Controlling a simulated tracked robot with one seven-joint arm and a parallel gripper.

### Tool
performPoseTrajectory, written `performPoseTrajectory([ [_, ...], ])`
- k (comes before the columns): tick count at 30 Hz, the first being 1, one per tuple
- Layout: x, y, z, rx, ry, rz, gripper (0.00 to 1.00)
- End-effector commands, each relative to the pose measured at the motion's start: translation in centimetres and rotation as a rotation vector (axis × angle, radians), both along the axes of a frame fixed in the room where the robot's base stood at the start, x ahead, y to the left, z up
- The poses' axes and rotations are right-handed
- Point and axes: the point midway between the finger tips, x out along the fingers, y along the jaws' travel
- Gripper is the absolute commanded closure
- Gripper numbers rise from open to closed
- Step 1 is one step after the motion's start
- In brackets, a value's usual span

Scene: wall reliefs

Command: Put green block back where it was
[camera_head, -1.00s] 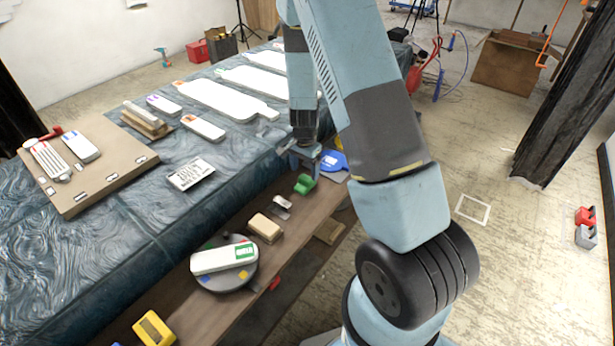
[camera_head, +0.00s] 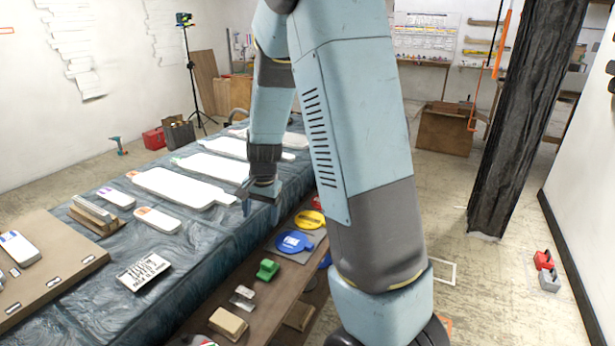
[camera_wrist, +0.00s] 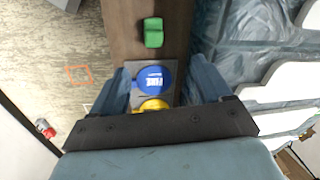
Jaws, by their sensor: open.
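The green block (camera_head: 268,269) stands on the brown wooden shelf (camera_head: 284,258) along the side of the covered table. It also shows in the wrist view (camera_wrist: 153,32), near the top centre on the shelf. My gripper (camera_head: 258,203) is open and empty, raised near the table edge, behind and above the green block in the head view. In the wrist view its two blue fingers (camera_wrist: 160,85) stand wide apart. Between them, lower down, a blue round piece (camera_wrist: 153,78) shows. The block is apart from the fingers.
Beside the block are a blue disc (camera_head: 294,242), a yellow disc (camera_head: 310,220), a small metallic piece (camera_head: 243,293) and a tan block (camera_head: 228,323). White panels (camera_head: 182,186) lie on the blue-covered table (camera_head: 190,250). A brown board (camera_head: 45,270) lies at left.

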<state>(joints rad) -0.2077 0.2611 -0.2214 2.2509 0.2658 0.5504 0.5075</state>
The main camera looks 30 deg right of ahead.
Motion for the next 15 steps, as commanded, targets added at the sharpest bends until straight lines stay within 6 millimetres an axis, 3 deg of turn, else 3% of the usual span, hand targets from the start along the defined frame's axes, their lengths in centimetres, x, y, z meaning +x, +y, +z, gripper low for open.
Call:
performPoseTrajectory([
  [1, -0.6, 0.0, 1.8, 0.006, -0.023, 0.026, 0.22],
  [6, -2.9, 0.1, 6.5, 0.01, -0.08, 0.124, 0.22],
  [15, -8.2, 0.0, 13.7, -0.018, -0.182, 0.295, 0.22],
])
